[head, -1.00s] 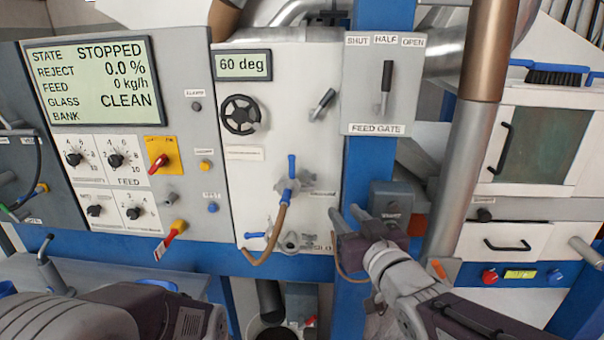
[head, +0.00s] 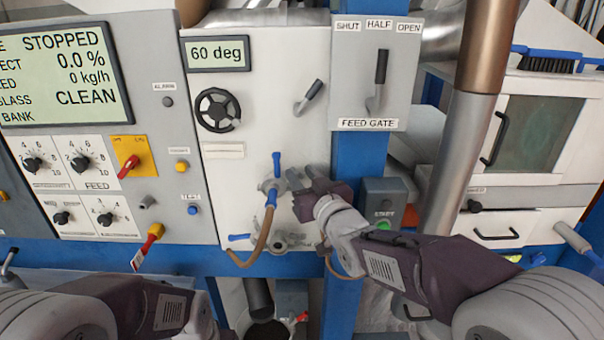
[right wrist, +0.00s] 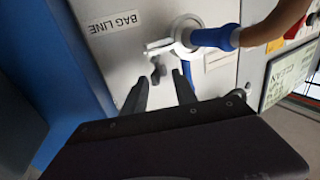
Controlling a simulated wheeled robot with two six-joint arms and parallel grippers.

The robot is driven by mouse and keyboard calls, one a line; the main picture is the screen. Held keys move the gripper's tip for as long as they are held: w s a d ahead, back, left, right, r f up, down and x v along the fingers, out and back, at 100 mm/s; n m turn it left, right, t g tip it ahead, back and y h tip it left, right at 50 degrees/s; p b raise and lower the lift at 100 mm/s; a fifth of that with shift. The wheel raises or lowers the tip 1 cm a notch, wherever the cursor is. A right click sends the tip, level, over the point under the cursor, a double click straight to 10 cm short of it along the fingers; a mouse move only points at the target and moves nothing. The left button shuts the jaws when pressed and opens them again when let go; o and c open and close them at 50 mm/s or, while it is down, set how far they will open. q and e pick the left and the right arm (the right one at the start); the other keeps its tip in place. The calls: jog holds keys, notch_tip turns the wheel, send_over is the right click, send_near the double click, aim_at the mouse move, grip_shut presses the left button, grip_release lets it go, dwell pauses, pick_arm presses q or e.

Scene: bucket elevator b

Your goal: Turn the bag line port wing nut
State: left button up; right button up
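The bag line port (head: 270,186) is a round metal fitting on the white panel, with a blue upright handle and a brown hose hanging from it. In the right wrist view the port (right wrist: 187,35) has a clamp ring, and a small dark grey wing nut (right wrist: 157,71) sticks out beside it. My right gripper (head: 304,177) is just right of the port in the head view. In the right wrist view its two fingers (right wrist: 160,92) are open, with the wing nut ahead of the gap between them. My left gripper is out of the frame; only my left arm shows.
The brown hose (head: 262,236) hangs below the port, near a second metal fitting (head: 279,242). The blue post (head: 358,175) and a grey button box (head: 383,200) stand close to my right gripper. A handwheel (head: 217,110) is above left.

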jog(key=shift+a, duration=0.1)
jog(key=shift+w+f, duration=0.15)
jog(key=shift+w, duration=0.05)
grip_shut()
dwell(1.0)
grip_release()
jog(key=shift+s, duration=0.1)
